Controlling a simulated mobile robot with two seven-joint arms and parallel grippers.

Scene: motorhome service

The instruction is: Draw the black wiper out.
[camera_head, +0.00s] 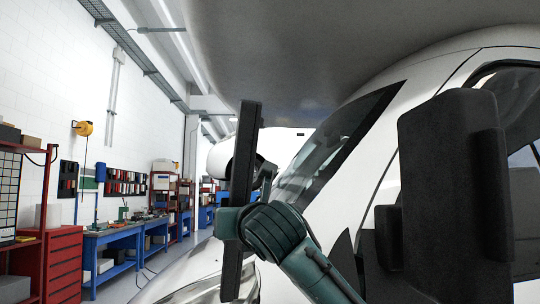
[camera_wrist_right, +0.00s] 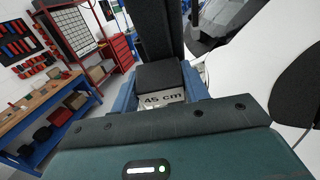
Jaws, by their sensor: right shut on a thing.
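The black wiper (camera_head: 247,150) is a long dark upright bar left of the middle in the head view, leaning slightly. Its upper part also shows as a black bar at the top of the right wrist view (camera_wrist_right: 155,25). My right gripper (camera_head: 231,222), on the teal arm from the lower right, is shut on the wiper at about mid-length. A white label (camera_wrist_right: 165,99) reading "45 cm" sits between blue parts (camera_wrist_right: 194,85) just beyond the jaws. The grip itself is partly hidden, and I cannot tell whether the wiper touches the blue parts. My left gripper is not in view.
The white motorhome (camera_head: 375,185) with its windscreen (camera_head: 325,150) stands close on the right. A large black mirror-like part (camera_head: 450,190) stands out near its door window. Blue workbenches (camera_head: 112,240) and a red drawer cabinet (camera_head: 64,262) line the left wall. Open floor lies between.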

